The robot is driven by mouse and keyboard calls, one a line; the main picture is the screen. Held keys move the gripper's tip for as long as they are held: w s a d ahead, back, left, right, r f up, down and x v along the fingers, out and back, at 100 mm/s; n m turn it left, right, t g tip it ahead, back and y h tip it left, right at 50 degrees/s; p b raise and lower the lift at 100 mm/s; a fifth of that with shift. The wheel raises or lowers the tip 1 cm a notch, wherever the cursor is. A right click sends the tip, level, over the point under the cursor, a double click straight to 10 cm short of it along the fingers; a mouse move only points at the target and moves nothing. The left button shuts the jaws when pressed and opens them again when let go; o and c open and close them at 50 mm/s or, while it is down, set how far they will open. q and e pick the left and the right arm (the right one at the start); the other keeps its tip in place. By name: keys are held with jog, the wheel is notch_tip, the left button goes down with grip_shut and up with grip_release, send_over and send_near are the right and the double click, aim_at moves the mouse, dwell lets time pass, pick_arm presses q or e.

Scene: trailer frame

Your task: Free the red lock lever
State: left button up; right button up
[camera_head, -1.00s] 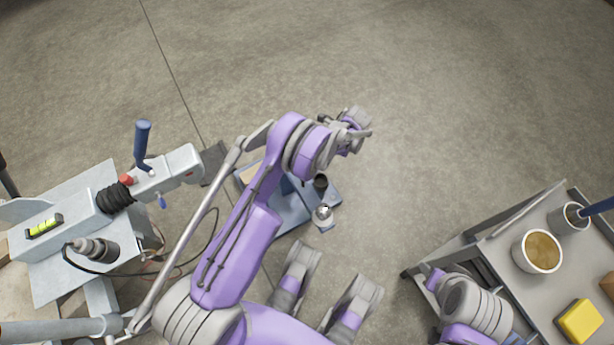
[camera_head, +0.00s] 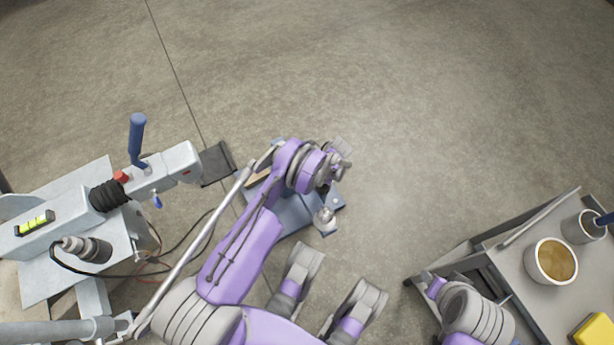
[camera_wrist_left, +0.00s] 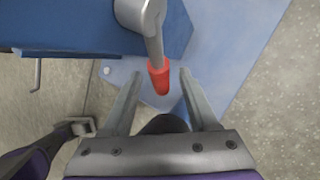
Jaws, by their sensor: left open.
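The red-tipped lever (camera_wrist_left: 160,78) shows in the left wrist view, its grey shaft running up to a round grey hub (camera_wrist_left: 135,12) on a blue metal part (camera_wrist_left: 70,25). My left gripper (camera_wrist_left: 158,88) is open, with one finger on each side of the red tip. The tip appears between the fingers; whether it is at their depth I cannot tell. In the head view my left gripper (camera_head: 342,155) is over the blue stand (camera_head: 290,215), and the lever is hidden by my arm. My right arm is partly visible at lower right, but its gripper does not show.
A grey trailer coupling (camera_head: 170,170) with a blue handle (camera_head: 137,135) is at left. A silver ball (camera_head: 325,216) sits at the stand's right side. A grey cart (camera_head: 500,262) with a cup (camera_head: 551,261) stands at lower right. Open concrete floor lies beyond.

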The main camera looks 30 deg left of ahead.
pick_arm(q)
jog(key=shift+s+f, duration=0.1)
jog(key=shift+f, duration=0.05)
jog(key=shift+c, duration=0.2)
grip_shut()
dwell(1.2)
